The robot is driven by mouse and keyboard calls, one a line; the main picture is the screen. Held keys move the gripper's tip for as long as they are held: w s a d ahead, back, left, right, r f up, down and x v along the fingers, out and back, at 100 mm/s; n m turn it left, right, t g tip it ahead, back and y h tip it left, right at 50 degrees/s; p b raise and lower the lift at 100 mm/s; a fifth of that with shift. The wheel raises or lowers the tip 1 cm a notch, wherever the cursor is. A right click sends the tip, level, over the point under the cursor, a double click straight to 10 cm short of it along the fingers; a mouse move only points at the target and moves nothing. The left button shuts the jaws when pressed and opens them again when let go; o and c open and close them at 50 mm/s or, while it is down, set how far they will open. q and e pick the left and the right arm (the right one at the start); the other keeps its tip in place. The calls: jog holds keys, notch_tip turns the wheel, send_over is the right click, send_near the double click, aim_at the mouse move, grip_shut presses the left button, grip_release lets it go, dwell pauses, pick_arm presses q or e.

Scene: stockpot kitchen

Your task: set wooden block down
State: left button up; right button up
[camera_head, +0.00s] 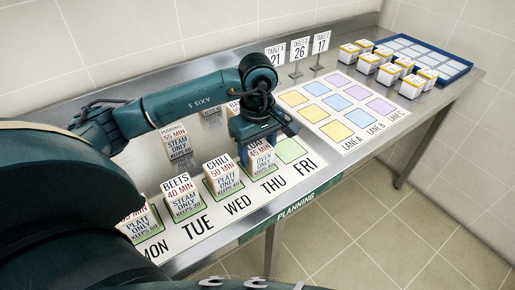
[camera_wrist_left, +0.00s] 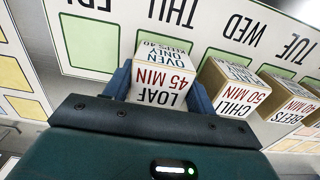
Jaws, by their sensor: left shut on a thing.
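The wooden block labelled LOAF, 45 MIN, OVEN ONLY (camera_head: 262,158) is at the THU place of the planning strip (camera_head: 205,243). My left gripper (camera_head: 255,145) is over it from above, shut on it. In the left wrist view the loaf block (camera_wrist_left: 160,78) sits between the two fingers of my left gripper (camera_wrist_left: 160,88), with part of the green THU square showing beyond it. Whether its base touches the strip is hard to tell. My right gripper is not in view.
Beside it stand the chili block (camera_head: 222,176) at WED and the beets block (camera_head: 182,196) at TUE. The green FRI square (camera_head: 291,150) is bare. Further right are a lane mat (camera_head: 345,140), small white boxes (camera_head: 388,74), a blue tray (camera_head: 455,73) and table number signs (camera_head: 299,50).

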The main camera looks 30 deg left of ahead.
aim_at(257, 147)
pick_arm(q)
jog(key=o, duration=1.1)
jog(key=shift+f, duration=0.1)
jog(key=shift+c, duration=0.2)
jog(key=shift+r+p, duration=0.3)
jog(key=shift+r, duration=0.1)
notch_tip(257, 147, up, 12)
jog(key=shift+f, duration=0.2)
